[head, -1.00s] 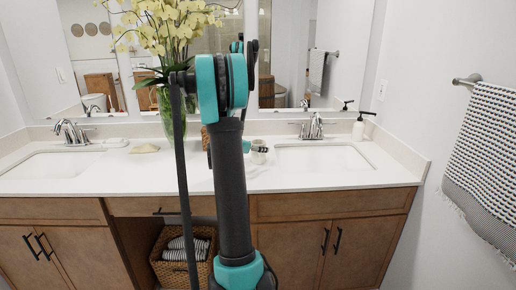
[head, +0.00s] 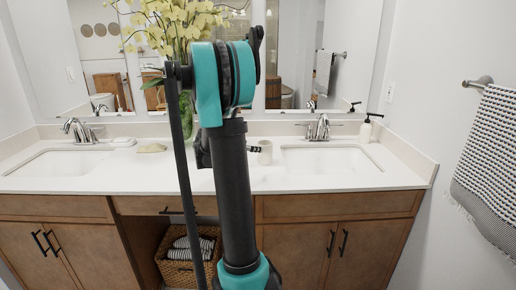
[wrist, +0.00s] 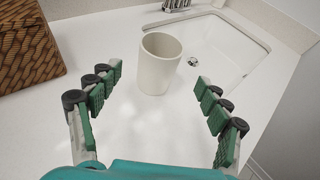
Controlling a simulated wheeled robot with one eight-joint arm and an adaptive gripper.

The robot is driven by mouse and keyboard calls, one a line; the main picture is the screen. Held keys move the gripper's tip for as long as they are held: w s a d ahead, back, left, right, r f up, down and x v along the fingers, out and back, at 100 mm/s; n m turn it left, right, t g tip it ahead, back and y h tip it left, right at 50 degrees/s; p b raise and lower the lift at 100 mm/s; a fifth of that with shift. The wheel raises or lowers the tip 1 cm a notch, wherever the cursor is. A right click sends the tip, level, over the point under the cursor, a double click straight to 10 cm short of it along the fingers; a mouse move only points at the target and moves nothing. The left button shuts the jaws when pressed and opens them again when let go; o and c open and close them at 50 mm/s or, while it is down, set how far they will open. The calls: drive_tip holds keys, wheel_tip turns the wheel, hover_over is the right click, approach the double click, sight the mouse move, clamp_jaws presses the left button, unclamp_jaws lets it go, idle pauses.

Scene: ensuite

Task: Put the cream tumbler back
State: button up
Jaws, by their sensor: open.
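The cream tumbler (wrist: 158,66) stands upright on the white countertop (wrist: 125,135), beside the near-left edge of the right sink. In the head view the tumbler (head: 265,152) shows just right of my arm. My gripper (wrist: 155,92) is open in the wrist view, with its green-padded fingers spread wide. The tumbler is ahead of and roughly between the fingertips, with clear space on both sides, and nothing is held. In the head view my arm hides most of the gripper.
A woven brown box (wrist: 28,45) stands left of the tumbler. The right sink (head: 330,160) and its faucet (head: 320,128) lie to the right, with a soap bottle (head: 367,130) beyond. A flower vase stands behind my arm. The counter front is clear.

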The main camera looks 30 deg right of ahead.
drive_tip(key=s+a+f+m+y, duration=0.4)
drive_tip(key=s+a+m, duration=0.3)
drive_tip(key=a, duration=0.4)
drive_tip(key=s+a+f+m+y, duration=0.4)
drive_tip(key=s+a+f+m, duration=0.3)
drive_tip(key=s+a, duration=0.3)
drive_tip(key=s+a+f+m+t+y, duration=0.1)
drive_tip(key=s+a+f+m+y, duration=0.4)
drive_tip(key=s+a, duration=0.4)
drive_tip(key=a+m, duration=0.1)
drive_tip(key=a, duration=0.3)
drive_tip(key=shift+a+f+m, duration=0.2)
drive_tip(key=shift+f+m, duration=0.15)
drive_tip(key=shift+m, duration=0.05)
drive_tip(key=shift+s, duration=0.1)
